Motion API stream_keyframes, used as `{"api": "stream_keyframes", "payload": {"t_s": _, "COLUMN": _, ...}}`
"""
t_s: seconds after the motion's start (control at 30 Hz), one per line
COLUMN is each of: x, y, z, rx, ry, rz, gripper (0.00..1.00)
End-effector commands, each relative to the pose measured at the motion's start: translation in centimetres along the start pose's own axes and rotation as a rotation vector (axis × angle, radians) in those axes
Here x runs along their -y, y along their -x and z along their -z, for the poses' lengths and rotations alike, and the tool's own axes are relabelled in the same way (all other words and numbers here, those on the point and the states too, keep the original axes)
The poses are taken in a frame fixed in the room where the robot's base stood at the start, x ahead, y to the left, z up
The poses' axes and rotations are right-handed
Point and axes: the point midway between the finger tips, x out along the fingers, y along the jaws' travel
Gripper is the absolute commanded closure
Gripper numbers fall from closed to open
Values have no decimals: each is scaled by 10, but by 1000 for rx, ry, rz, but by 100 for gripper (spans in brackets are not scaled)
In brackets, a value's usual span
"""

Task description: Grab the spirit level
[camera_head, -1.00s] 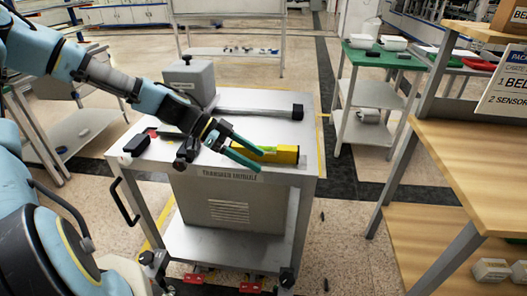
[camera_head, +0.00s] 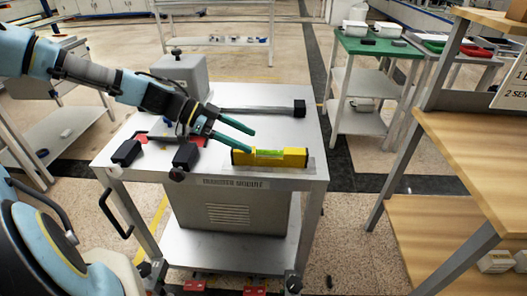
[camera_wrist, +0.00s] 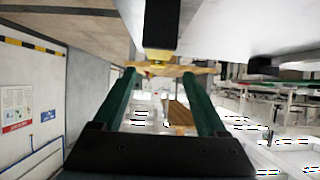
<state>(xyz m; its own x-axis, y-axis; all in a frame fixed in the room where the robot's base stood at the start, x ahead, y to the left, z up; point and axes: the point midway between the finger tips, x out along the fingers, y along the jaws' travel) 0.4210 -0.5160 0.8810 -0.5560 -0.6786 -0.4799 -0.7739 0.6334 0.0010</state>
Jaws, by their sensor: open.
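The yellow spirit level (camera_head: 285,158), with a green vial window along its top, lies near the front right of the transfer module's metal top (camera_head: 222,166). My gripper (camera_head: 251,141) is open and empty, with two long green fingers. In the head view its fingertips are just above and behind the level's left part, and the lower finger ends close to its top edge. I cannot tell whether they touch. In the wrist view the open fingers (camera_wrist: 160,73) point ahead, and a small yellow patch (camera_wrist: 158,54) between them may be the level.
A grey rod with a black end (camera_head: 262,111) lies behind the level, by a grey box (camera_head: 181,75). Black clamp-like parts (camera_head: 186,155) stand at the front left. A wooden shelf unit (camera_head: 465,150) stands to the right, a green-topped table (camera_head: 375,46) behind.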

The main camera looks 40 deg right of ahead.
Motion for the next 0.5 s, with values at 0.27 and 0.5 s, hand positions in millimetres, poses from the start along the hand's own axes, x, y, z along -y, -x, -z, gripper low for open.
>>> {"api": "stream_keyframes", "payload": {"t_s": 0.27, "x": -1, "y": -28, "z": -4, "rx": -5, "ry": -2, "rz": -1, "gripper": 25}}
{"api": "stream_keyframes", "payload": {"t_s": 0.5, "x": -1, "y": -54, "z": -1, "rx": -2, "ry": -1, "rz": -1, "gripper": 25}}
